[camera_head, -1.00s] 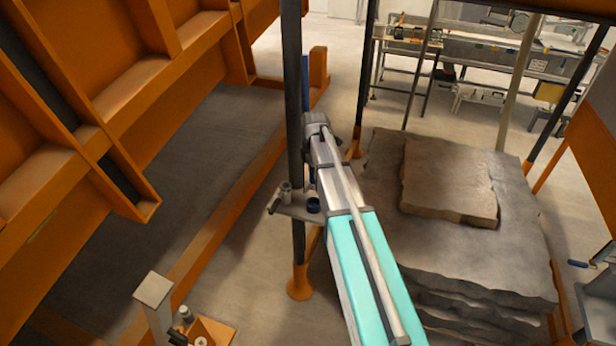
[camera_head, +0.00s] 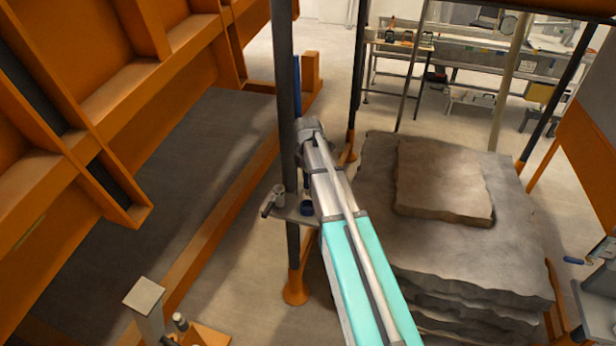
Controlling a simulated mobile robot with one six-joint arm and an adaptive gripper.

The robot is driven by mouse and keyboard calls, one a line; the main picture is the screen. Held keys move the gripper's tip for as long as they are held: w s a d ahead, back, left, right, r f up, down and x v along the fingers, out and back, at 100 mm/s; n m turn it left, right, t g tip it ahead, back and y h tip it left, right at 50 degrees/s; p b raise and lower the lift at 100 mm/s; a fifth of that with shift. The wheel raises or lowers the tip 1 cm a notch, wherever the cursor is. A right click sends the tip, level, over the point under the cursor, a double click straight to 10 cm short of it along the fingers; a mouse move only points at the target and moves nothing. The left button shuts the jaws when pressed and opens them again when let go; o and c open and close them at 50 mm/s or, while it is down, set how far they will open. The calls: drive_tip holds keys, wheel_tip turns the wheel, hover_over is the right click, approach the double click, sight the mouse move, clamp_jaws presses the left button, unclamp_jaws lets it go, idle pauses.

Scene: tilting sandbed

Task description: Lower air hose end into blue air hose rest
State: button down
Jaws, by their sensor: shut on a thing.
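My arm reaches up the middle of the view, with a teal and grey link and a grey wrist at its far end close to the dark upright post. My gripper and its fingertips are hidden behind the wrist and arm. A small grey bracket (camera_head: 292,217) on the post carries a dark blue ring-shaped holder (camera_head: 306,209), which looks like the blue air hose rest. My arm partly covers it. A grey fitting (camera_head: 279,193) stands at the bracket's left end. I cannot make out the air hose end.
The dark post (camera_head: 284,100) stands left of my arm on an orange foot (camera_head: 295,290). A large orange frame (camera_head: 120,80) fills the left. Stacked stone slabs (camera_head: 460,250) lie to the right. A workbench (camera_head: 450,55) stands behind, beyond open floor.

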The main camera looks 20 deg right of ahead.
sight(308, 194)
drive_tip(key=shift+f+b, duration=3.4)
drive_tip(key=shift+f, duration=0.25)
drive_tip(key=shift+c, duration=1.5)
unclamp_jaws()
drive_tip(key=shift+r, duration=0.1)
wheel_tip(308, 194, up, 9)
drive_tip(key=p, duration=0.9)
drive_tip(key=s+a+r+p, duration=0.7)
drive_tip(key=a+r+p, duration=0.1)
drive_tip(key=a, duration=0.1)
drive_tip(key=shift+s+a, duration=0.15)
drive_tip(key=shift+s, duration=0.15)
